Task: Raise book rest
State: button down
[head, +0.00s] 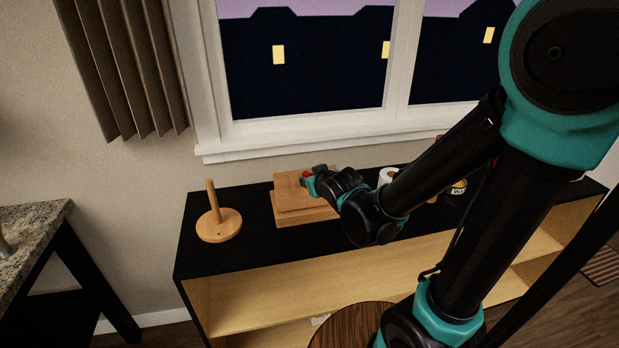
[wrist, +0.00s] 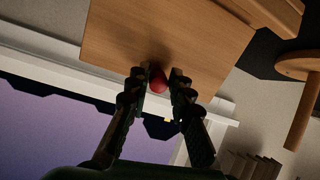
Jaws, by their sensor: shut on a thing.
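The book rest (head: 302,209) is light wood and stands on the black top of a shelf unit below the window. Its panel appears tilted up from the base. In the wrist view, the panel (wrist: 165,35) fills the upper middle, with part of its base (wrist: 270,12) at the top right. My gripper (head: 307,177) is at the panel's upper edge. The fingers (wrist: 157,77) are closed in on a small round red piece (wrist: 158,84) at that edge. The exact contact is partly hidden by the fingers.
A wooden paper-towel stand (head: 218,224) is left of the book rest. A white roll (head: 387,174) and a labelled jar (head: 457,188) stand to the right, partly behind my arm. The window sill (head: 260,151) runs close behind the black top (head: 245,252).

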jog(key=shift+s+a+f, duration=0.1)
jog(key=shift+s, duration=0.2)
jog(key=c, duration=1.4)
grip_release()
jog(key=shift+a, duration=0.1)
jog(key=shift+o, duration=0.2)
jog(key=shift+w, duration=0.1)
jog(key=v, duration=1.2)
